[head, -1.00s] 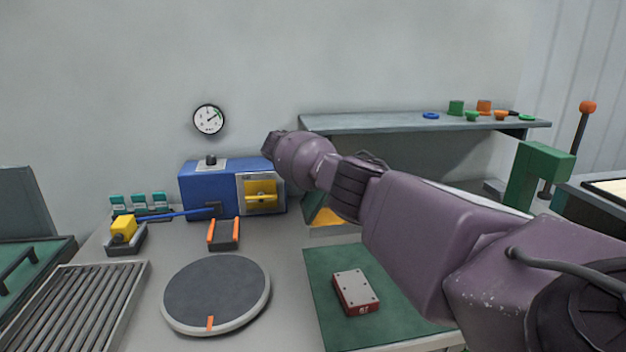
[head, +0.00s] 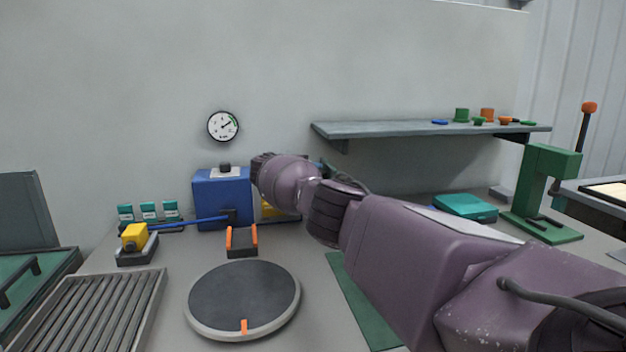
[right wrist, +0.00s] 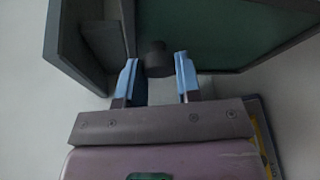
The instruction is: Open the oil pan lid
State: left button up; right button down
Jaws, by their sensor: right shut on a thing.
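In the right wrist view my right gripper (right wrist: 158,78) has its two blue fingers on either side of a dark round knob (right wrist: 158,60), shut on it. Behind the knob is a dark green panel (right wrist: 215,30) with a grey raised edge, and a grey wall stands at the left. I cannot tell for sure whether this is the oil pan lid. In the head view my right arm reaches towards the blue box, and its own wrist hides the gripper and what it holds. My left gripper is in neither view.
A round grey turntable (head: 243,298), an orange-tipped cradle (head: 242,243) and a roller rack (head: 90,312) occupy the bench. A shelf (head: 420,130) hangs behind my arm.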

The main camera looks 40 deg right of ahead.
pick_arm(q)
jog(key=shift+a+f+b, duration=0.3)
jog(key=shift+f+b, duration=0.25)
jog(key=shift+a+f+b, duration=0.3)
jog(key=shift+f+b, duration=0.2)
pick_arm(e)
jog(key=a+h, duration=0.1)
jog(key=w+a+f+h, duration=0.1)
jog(key=w+a+n+h, duration=0.1)
jog(key=a, duration=0.1)
jog(key=shift+w+f, duration=0.25)
jog(key=shift+f, duration=0.05)
jog(key=c, duration=0.9)
grip_release()
jog(key=shift+c, duration=0.2)
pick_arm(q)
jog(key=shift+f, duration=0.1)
pick_arm(e)
jog(key=shift+o, duration=0.8)
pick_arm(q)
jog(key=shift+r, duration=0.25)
pick_arm(e)
jog(key=w+a, duration=0.2)
jog(key=a, duration=0.8)
jog(key=shift+a+f, duration=0.3)
jog(key=shift+f, duration=0.05)
